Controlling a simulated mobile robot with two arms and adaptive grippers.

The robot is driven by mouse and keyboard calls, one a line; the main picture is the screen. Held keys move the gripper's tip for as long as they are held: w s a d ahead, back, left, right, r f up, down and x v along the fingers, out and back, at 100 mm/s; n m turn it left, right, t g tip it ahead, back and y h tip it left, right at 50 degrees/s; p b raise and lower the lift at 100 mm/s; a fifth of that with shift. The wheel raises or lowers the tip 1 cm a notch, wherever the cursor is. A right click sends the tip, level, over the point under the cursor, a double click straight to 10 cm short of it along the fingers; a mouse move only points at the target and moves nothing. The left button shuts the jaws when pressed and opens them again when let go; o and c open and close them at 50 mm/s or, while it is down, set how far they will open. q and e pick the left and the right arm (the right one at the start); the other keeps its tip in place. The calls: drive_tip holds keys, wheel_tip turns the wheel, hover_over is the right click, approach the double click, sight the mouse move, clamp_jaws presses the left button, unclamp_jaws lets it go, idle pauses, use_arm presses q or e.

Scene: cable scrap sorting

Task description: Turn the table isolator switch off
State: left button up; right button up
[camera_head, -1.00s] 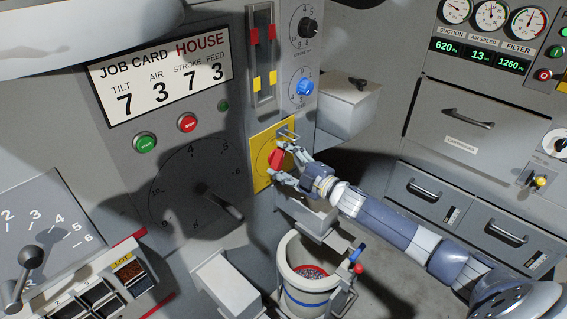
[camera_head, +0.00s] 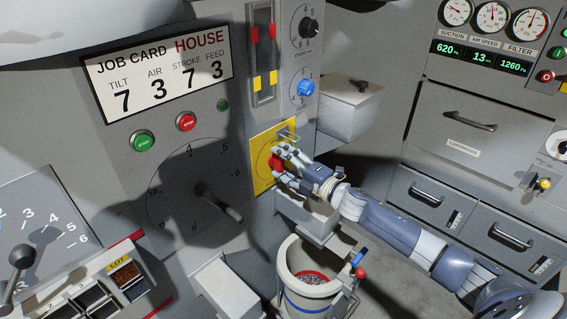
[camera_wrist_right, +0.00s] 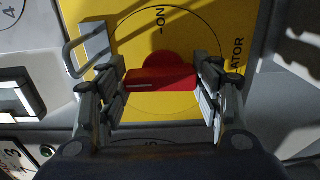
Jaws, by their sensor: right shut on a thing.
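The isolator switch is a yellow plate (camera_head: 262,178) with a red handle (camera_head: 275,166) on the grey machine front, in the middle of the head view. My right gripper (camera_head: 283,161) is at the handle with its fingers shut on it. In the right wrist view the red handle (camera_wrist_right: 160,79) lies crosswise between the two fingers of my right gripper (camera_wrist_right: 161,82), with a finger at each end. An ON mark (camera_wrist_right: 158,30) shows on the yellow plate (camera_wrist_right: 190,25) above the handle; the lettering at the lower edge is mostly hidden. My left gripper is not in view.
A metal hasp (camera_wrist_right: 88,50) sticks out beside the plate, close to a finger. A blue knob (camera_head: 305,88) sits above the switch. A grey box (camera_head: 350,108) juts out to the right. A pail (camera_head: 308,290) stands below my right arm.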

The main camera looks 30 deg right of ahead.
drive_tip(key=o, duration=1.1)
drive_tip(key=shift+c, duration=0.2)
drive_tip(key=shift+s, duration=0.1)
drive_tip(key=v, duration=1.2)
